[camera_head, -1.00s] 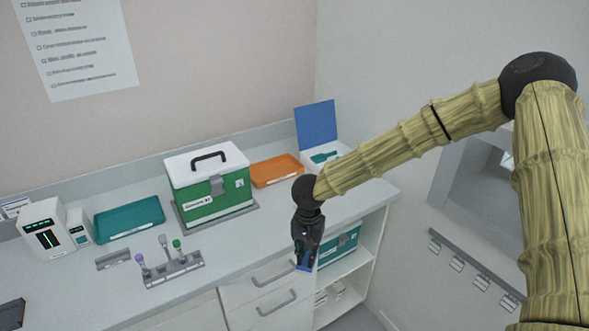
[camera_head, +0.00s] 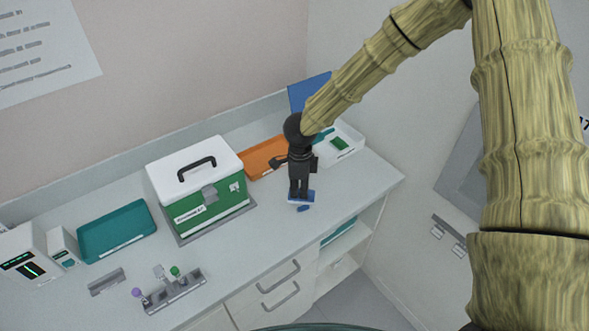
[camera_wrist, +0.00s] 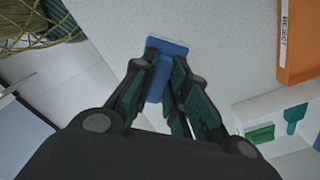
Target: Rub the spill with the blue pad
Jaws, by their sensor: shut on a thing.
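My gripper (camera_head: 299,190) is shut on the blue pad (camera_head: 302,197) and points down at the right part of the counter. In the wrist view, the pad (camera_wrist: 167,48) sticks out between the two dark fingers (camera_wrist: 160,80). The pad is low over the countertop; I cannot tell whether it touches. A small blue spot (camera_head: 304,208), which looks like the spill, shows on the counter just in front of the pad. The pad and fingers may hide part of it. I cannot make the spot out in the wrist view.
A green box with a white lid (camera_head: 197,185) stands left of my gripper. An orange tray (camera_head: 262,158) and an open white box with a blue lid (camera_head: 345,140) are behind it. A teal tray (camera_head: 117,232) and a tube rack (camera_head: 173,292) are farther left. Counter around the spot is clear.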

